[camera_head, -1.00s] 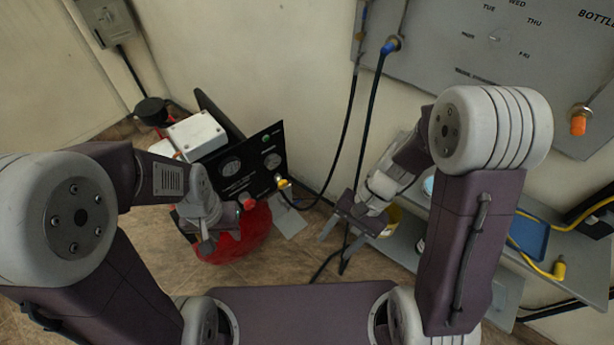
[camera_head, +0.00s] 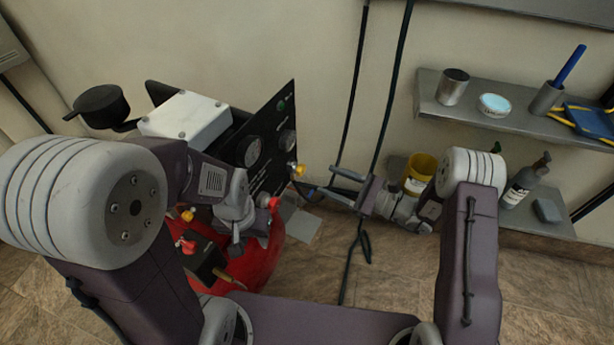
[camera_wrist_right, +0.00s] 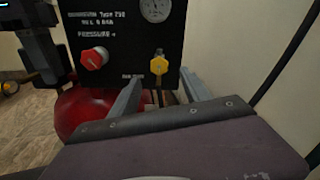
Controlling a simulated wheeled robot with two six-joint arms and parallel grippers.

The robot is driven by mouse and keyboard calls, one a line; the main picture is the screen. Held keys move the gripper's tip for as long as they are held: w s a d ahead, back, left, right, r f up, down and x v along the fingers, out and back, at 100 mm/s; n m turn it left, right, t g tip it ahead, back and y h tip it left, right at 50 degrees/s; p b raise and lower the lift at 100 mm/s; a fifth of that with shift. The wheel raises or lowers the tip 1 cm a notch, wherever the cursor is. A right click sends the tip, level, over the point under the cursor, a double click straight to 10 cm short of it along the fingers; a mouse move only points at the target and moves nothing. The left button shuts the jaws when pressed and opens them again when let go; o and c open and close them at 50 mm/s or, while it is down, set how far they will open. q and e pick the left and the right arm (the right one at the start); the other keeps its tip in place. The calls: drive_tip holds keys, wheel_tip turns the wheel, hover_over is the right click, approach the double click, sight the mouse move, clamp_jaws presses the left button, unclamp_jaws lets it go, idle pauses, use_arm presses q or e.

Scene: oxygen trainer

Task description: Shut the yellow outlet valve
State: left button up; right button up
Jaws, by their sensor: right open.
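The yellow outlet valve (camera_head: 298,169) sticks out of the black gauge panel (camera_head: 277,120) on the red compressor. It shows in the right wrist view as a yellow knob (camera_wrist_right: 159,65) at the panel's lower right. My right gripper (camera_head: 325,182) is open, just to the right of the valve. In the right wrist view its two fingers (camera_wrist_right: 160,85) point at the panel, with the knob seen between their tips; contact cannot be told. A red knob (camera_wrist_right: 94,58) sits left of it. My left gripper (camera_head: 236,238) is in front of the compressor; its jaw opening is unclear.
The red tank (camera_head: 262,262) stands under the panel. A black hose (camera_head: 385,110) hangs behind my right gripper.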

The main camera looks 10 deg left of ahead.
sight(303, 171)
drive_tip(key=b+x, duration=0.2)
drive_tip(key=x, duration=0.5)
drive_tip(key=shift+a+f+b, duration=0.15)
drive_tip(key=shift+a+b, duration=0.25)
drive_tip(key=shift+w+a, duration=0.2)
drive_tip(key=shift+a, duration=0.1)
drive_tip(key=shift+c, duration=0.3)
